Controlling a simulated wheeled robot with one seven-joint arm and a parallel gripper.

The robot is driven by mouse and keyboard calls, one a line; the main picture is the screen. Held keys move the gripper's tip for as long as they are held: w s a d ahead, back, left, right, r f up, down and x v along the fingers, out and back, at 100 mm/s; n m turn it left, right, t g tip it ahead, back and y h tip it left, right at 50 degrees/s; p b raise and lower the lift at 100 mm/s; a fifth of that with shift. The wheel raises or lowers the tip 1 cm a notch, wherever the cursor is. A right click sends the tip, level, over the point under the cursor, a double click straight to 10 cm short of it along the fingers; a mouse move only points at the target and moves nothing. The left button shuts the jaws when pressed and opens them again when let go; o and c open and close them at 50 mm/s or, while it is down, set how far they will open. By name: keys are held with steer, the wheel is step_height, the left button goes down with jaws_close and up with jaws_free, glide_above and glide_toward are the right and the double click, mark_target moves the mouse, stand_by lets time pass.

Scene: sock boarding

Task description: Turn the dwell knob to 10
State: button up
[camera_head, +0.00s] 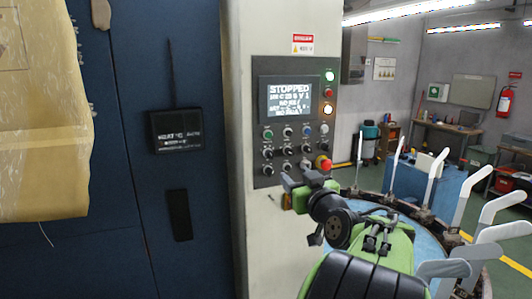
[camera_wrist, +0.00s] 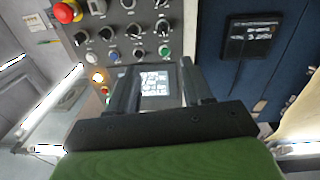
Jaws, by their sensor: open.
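The control panel (camera_head: 297,95) on the pale machine column carries several small black knobs (camera_head: 287,150) in rows below its screen. The labels are too small to read, so I cannot tell which knob is the dwell knob or where it points. The screen (camera_head: 289,98) reads "STOPPED" above smaller blurred lines. My gripper (camera_head: 303,181) is just below the knob rows, in front of the panel. In the wrist view my gripper (camera_wrist: 159,70) is open and empty, its fingers spread on either side of the screen. Several knobs (camera_wrist: 137,29) show beyond the fingertips there.
A red mushroom button (camera_head: 324,163) sits at the panel's lower right, close to my gripper. Lit green and amber lamps are right of the screen. A ring of upright pale sock forms (camera_head: 484,213) stands at right. A yellowish sheet (camera_head: 40,110) hangs at left.

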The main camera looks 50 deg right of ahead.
mark_target(272, 156)
steer(key=p+x, duration=0.6)
steer(key=x, duration=1)
steer(key=shift+w+a, duration=0.1)
steer(key=shift+a, duration=0.1)
steer(key=shift+a+f, duration=0.1)
steer(key=shift+c, duration=0.8)
jaws_close()
steer(key=shift+f+b, duration=0.15)
steer(key=shift+b, duration=0.5)
steer(key=n+b, duration=0.2)
steer(key=b, duration=0.3)
steer(key=shift+f+n+b, duration=0.2)
steer(key=shift+n+b, duration=0.1)
steer(key=shift+n, duration=0.1)
steer(key=n+b, duration=0.2)
steer(key=b, duration=0.1)
steer(key=shift+r+n+b, duration=0.2)
steer(key=shift+n+b, duration=1.3)
steer(key=shift+n, duration=0.1)
